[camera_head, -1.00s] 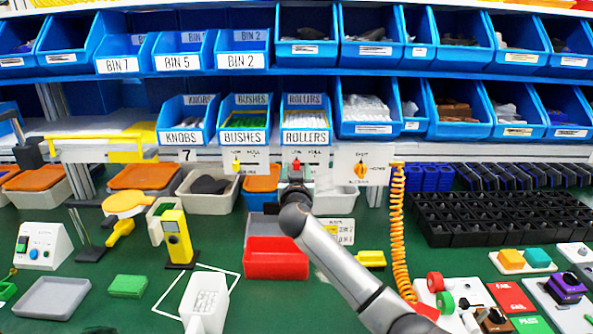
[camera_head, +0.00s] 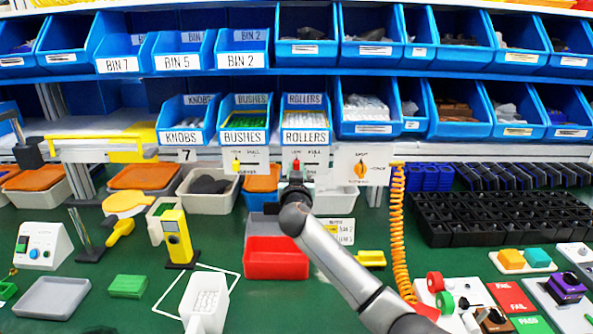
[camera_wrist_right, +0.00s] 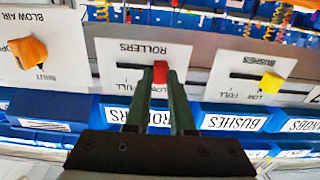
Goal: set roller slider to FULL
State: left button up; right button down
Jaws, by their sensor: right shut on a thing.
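The roller slider is a small red knob (camera_head: 297,165) on a white panel under the ROLLERS bin; it also shows in the wrist view (camera_wrist_right: 160,72). The wrist picture is upside down. There the knob stands at the LOW end of its dark slot, and the FULL mark lies to its left. My right gripper (camera_wrist_right: 160,85) has its two dark fingers shut on the sides of the knob. In the head view my right gripper (camera_head: 296,178) is in front of the panel's lower part. My left gripper is not in view.
A yellow bushes slider (camera_wrist_right: 270,82) sits on the neighbouring panel, and an orange rotary knob (camera_wrist_right: 30,52) on the BLOW AIR panel. The blue ROLLERS bin (camera_head: 305,136) is just above. A red tray (camera_head: 275,262) lies below my right arm. An orange coiled hose (camera_head: 398,230) hangs to the right.

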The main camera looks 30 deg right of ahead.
dwell(0.6)
jog(key=shift+s+d+f, duration=0.1)
jog(key=shift+s+d, duration=0.35)
jog(key=shift+d, duration=0.3)
jog(key=shift+s+d+r, duration=0.1)
jog(key=shift+s+d, duration=0.35)
jog(key=shift+d, duration=0.25)
jog(key=shift+s+d+f, duration=0.1)
jog(key=shift+s+d, duration=0.35)
jog(key=shift+d, duration=0.3)
jog(key=c, duration=0.8)
grip_release()
jog(key=shift+d, duration=0.1)
jog(key=shift+o, duration=0.2)
jog(key=shift+s, duration=0.1)
jog(key=shift+s+a, duration=0.5)
jog(key=b+v, duration=0.1)
jog(key=v, duration=1)
jog(key=shift+b, duration=0.3)
